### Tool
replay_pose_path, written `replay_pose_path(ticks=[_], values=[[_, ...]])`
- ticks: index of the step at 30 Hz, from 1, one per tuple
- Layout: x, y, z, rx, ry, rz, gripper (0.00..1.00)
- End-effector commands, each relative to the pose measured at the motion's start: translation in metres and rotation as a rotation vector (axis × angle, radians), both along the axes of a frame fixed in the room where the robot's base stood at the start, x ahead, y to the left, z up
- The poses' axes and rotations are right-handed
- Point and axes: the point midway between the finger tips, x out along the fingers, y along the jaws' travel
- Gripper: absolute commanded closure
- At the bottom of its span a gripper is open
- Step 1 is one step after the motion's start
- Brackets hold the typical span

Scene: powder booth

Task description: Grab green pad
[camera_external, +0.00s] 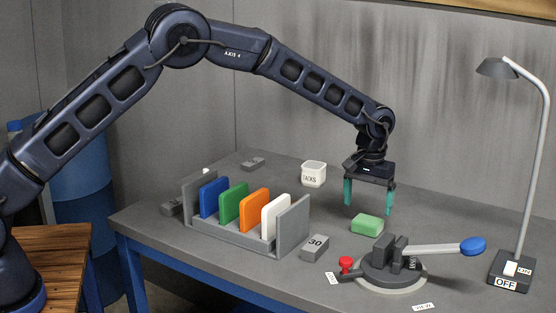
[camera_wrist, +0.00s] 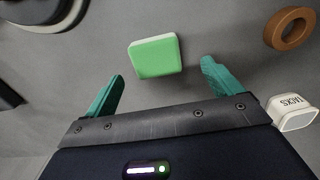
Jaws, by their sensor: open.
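The green pad (camera_external: 367,225) is a small rounded block with a pale lower layer, lying flat on the grey table. In the wrist view the pad (camera_wrist: 155,56) lies ahead of and between the two teal fingertips, apart from both. My gripper (camera_external: 369,208) points down above the pad, with its fingers spread and nothing between them. In the wrist view my gripper (camera_wrist: 163,70) also shows open and empty.
A rack (camera_external: 232,238) with blue, green, orange and white plates stands left of the pad. A grey block marked 30 (camera_external: 315,247) and a clamp with a blue-knobbed lever (camera_external: 395,265) are nearer. A TACKS cup (camera_external: 313,174), lamp (camera_external: 525,160) and brown ring (camera_wrist: 289,29) are also in view.

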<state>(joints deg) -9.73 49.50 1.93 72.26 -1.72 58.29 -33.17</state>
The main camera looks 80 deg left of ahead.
Motion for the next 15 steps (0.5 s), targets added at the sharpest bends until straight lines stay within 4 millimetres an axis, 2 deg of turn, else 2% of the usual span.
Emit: replay_pose_path(ticks=[5, 15], values=[[0.0, -0.001, -0.01, 0.0, 0.0, 0.0, 0.09], [0.002, -0.005, -0.052, 0.0, 0.001, -0.001, 0.09]])
